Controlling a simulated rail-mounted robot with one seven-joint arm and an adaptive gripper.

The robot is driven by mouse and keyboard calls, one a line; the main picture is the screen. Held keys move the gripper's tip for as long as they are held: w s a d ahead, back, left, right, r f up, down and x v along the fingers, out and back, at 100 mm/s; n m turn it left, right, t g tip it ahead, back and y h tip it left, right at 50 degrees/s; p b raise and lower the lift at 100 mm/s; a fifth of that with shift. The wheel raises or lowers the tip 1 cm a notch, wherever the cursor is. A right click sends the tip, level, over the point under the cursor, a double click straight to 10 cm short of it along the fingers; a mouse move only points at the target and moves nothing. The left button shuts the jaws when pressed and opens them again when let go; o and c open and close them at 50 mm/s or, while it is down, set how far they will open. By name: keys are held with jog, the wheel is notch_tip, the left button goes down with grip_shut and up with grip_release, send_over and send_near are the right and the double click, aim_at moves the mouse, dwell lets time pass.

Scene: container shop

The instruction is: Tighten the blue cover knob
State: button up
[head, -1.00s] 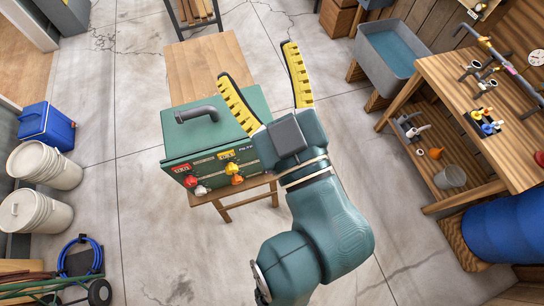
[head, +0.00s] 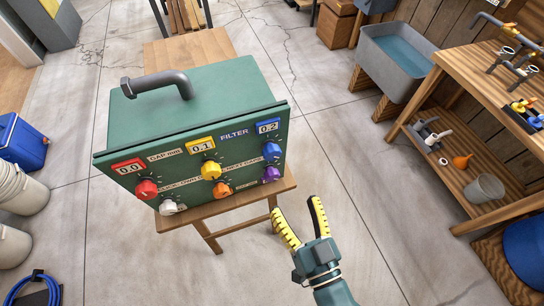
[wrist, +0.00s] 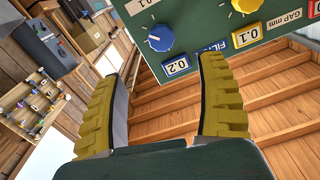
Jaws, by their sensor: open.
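A green filter box (head: 188,110) with a bent grey pipe on top stands on a small wooden table. Its front panel has several coloured knobs. The blue knob (head: 271,151) is at the panel's right, under the label 0.2; it also shows in the wrist view (wrist: 160,38). A yellow knob (head: 211,170) is left of it, and a purple knob (head: 271,174) sits below it. My gripper (head: 298,220) is open and empty, below and right of the panel, apart from the blue knob. In the wrist view the blue knob lies beyond the gap between the yellow-padded fingers (wrist: 168,100).
A red knob (head: 146,188), an orange knob (head: 222,190) and a white knob (head: 172,207) are also on the panel. A wooden workbench (head: 465,85) and a grey sink (head: 398,58) stand at the right. The floor right of the box is clear.

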aim_at(273, 157)
jog(key=p+x, duration=0.1)
jog(key=x, duration=1.3)
jog(key=shift+w+a, duration=0.15)
jog(key=shift+w, duration=0.05)
jog(key=shift+c, duration=0.3)
jog(key=c, duration=1.1)
